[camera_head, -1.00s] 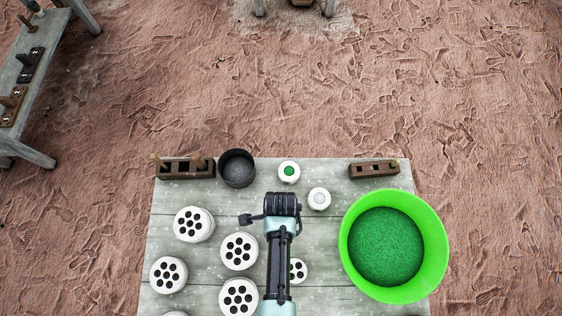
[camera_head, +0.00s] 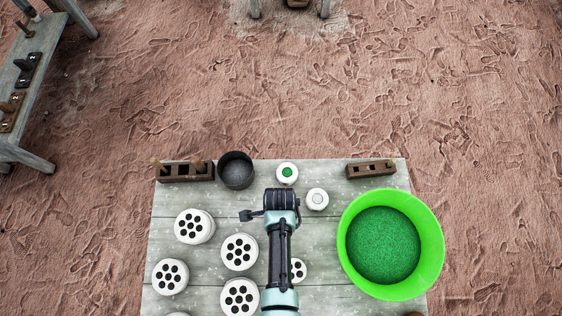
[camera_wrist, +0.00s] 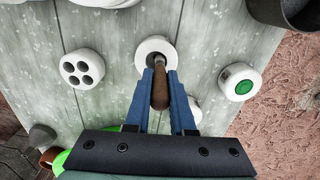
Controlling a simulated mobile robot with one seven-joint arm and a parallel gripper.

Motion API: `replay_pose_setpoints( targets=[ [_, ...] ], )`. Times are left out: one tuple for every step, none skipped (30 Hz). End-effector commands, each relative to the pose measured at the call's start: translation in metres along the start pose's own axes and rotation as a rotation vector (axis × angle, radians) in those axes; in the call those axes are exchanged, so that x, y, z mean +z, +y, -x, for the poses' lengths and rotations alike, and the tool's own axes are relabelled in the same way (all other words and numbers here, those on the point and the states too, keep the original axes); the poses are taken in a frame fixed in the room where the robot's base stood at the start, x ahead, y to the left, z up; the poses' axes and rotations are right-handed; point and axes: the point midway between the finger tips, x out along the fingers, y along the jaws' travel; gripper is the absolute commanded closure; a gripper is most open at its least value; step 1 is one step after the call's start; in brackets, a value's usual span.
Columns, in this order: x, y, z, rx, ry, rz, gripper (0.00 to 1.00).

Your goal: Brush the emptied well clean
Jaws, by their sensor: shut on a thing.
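A round white piece (camera_wrist: 151,44) with a dark round well in its middle lies ahead of my gripper in the wrist view. My gripper (camera_wrist: 165,76) has blue fingers and is shut on the brown wooden handle of a brush (camera_wrist: 160,90). The brush points at the well. Its far end is over or in the well; I cannot tell which, and the bristles are not clear. In the head view my arm covers the gripper, the brush and this white piece.
Nearby stand a white pot with a green top (camera_head: 287,173), a white pot (camera_head: 317,199), a dark bowl (camera_head: 236,170) and several holed white pieces (camera_head: 239,251). A green tub (camera_head: 436,245) of green grains stands right. Brown wooden blocks (camera_head: 372,169) line the table's far edge.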

Motion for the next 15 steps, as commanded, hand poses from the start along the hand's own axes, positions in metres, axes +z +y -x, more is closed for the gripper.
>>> replay_pose_setpoints(
  targets=[
    [0.000, 0.000, 0.000, 0.000, 0.000, 0.000, 1.00],
    [0.000, 0.000, 0.000, 0.000, 0.000, 0.000, 1.00],
    [0.000, 0.000, 0.000, 0.000, 0.000, 0.000, 1.00],
    [0.000, 0.000, 0.000, 0.000, 0.000, 0.000, 1.00],
    [0.000, 0.000, 0.000, 0.000, 0.000, 0.000, 1.00],
    [0.000, 0.000, 0.000, 0.000, 0.000, 0.000, 1.00],
    [0.000, 0.000, 0.001, 0.000, 0.000, 0.000, 1.00],
    [0.000, 0.000, 0.002, 0.000, 0.000, 0.000, 1.00],
    [0.000, 0.000, 0.003, 0.000, 0.000, 0.001, 1.00],
    [0.000, 0.000, 0.005, 0.000, 0.000, 0.001, 1.00],
    [0.000, 0.000, 0.007, 0.000, 0.000, 0.001, 1.00],
    [0.000, 0.000, 0.010, 0.000, 0.000, 0.001, 1.00],
    [0.000, 0.000, 0.012, 0.000, 0.000, 0.001, 1.00],
    [0.000, 0.000, 0.015, 0.000, 0.000, 0.001, 1.00],
    [0.000, 0.000, 0.019, 0.000, 0.000, 0.001, 1.00]
  ],
)
